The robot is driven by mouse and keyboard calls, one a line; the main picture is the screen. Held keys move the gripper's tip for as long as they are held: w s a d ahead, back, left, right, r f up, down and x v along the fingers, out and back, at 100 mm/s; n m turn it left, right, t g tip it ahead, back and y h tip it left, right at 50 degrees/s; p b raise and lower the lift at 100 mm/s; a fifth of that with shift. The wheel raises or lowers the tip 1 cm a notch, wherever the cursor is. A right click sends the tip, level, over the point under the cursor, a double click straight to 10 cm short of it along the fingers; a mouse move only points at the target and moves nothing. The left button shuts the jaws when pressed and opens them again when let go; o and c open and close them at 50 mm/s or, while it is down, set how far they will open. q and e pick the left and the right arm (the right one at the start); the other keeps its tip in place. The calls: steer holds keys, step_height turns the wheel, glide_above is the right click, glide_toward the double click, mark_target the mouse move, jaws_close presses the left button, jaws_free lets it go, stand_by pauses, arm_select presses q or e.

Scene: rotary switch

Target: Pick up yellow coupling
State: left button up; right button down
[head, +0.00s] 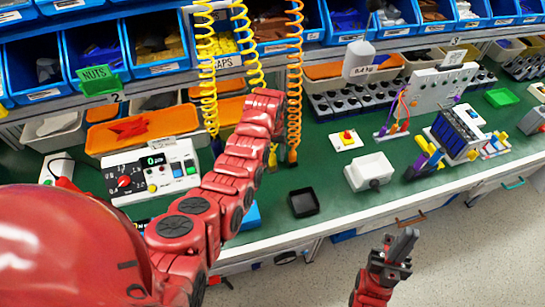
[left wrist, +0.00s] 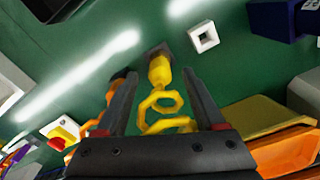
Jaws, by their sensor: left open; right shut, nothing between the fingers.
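The yellow coupling (left wrist: 160,68) shows in the left wrist view at the end of a coiled yellow hose, with a grey tip pointing away. My left gripper (left wrist: 158,76) is open, one finger on each side of the coupling in that view; contact cannot be told. In the head view two yellow coiled hoses (head: 205,70) hang over the bench, one passing behind my left arm. My left gripper's fingers are hidden there behind that arm. My right gripper (head: 401,244) is shut and empty, in front of the bench above the floor.
An orange coiled hose (head: 294,80) hangs right of my left arm; its orange coupling (left wrist: 117,84) is partly hidden behind one finger. A black tray (head: 303,202), a white control box (head: 152,170) and a white box (head: 370,171) stand on the green bench (head: 320,172). Blue bins line the back.

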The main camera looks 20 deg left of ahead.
arm_select(q)
steer(key=shift+f+p, duration=0.3)
steer(key=shift+f, duration=1)
steer(key=shift+c, duration=0.2)
jaws_close()
